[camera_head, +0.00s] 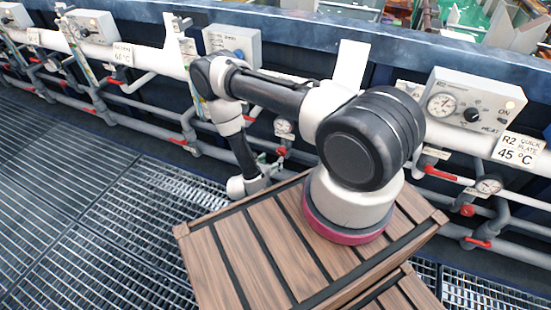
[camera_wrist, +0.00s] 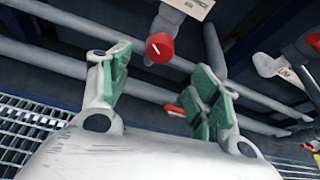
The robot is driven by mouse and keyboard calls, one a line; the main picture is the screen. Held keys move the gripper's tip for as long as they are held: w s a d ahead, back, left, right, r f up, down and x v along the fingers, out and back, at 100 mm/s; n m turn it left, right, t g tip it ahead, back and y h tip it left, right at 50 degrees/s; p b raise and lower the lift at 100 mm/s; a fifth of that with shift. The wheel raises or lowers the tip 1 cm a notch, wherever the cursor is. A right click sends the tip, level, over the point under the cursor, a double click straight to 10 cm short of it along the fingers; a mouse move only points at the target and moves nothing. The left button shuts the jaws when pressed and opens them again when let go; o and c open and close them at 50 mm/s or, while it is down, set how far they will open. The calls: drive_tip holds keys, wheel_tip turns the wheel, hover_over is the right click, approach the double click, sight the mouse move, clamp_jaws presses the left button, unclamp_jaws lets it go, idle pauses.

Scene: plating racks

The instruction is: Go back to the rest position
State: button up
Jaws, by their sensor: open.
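My gripper (camera_wrist: 160,100) is open and empty in the wrist view, its two green-padded fingers wide apart. A red round valve knob (camera_wrist: 160,47) on a pipe shows beyond the fingertips, between them in the picture. A red lever handle (camera_wrist: 175,110) shows just left of the right finger. I cannot tell how far the fingers are from either. In the head view my arm reaches over to the left and bends down toward the pipes, with the gripper end low beside the wooden deck (camera_head: 225,262), partly hidden.
Grey pipes (camera_head: 150,131) with red handles run along the dark wall. Control boxes with gauges hang above, including one box (camera_head: 472,100) at right beside a "R2 quick plate 45 °C" label (camera_head: 518,149). Metal grating (camera_head: 60,190) covers the floor at left and is clear.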

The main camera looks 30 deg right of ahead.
drive_tip(key=shift+s+a+r, duration=0.15)
drive_tip(key=shift+s+a, duration=0.1)
drive_tip(key=shift+a, duration=0.05)
